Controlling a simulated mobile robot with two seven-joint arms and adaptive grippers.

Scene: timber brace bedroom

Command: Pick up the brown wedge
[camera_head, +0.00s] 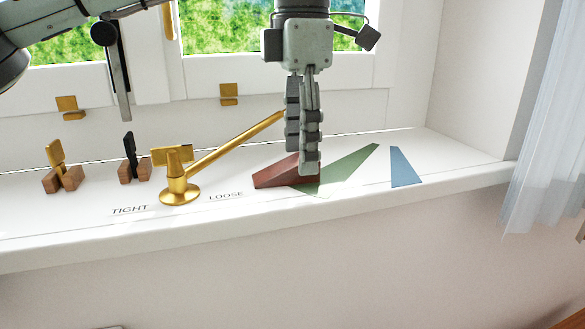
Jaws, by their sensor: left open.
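The brown wedge (277,173), reddish brown, lies on the white window sill right of the word LOOSE. Its thick end is at the right, and it tapers to the left. My left gripper (305,158) points straight down over the wedge's right end, its fingertips at wedge height. The fingers are seen nearly edge-on and hide part of that end. The gripper is open; I cannot tell whether a finger touches the wedge. My right gripper is not in view.
A brass stay (179,190) stands left of the wedge, its bar slanting up toward my fingers. Flat green (345,171) and blue (404,168) shapes lie to the right. Small wooden blocks (64,180) stand at the left. The sill (455,165) is clear at the right.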

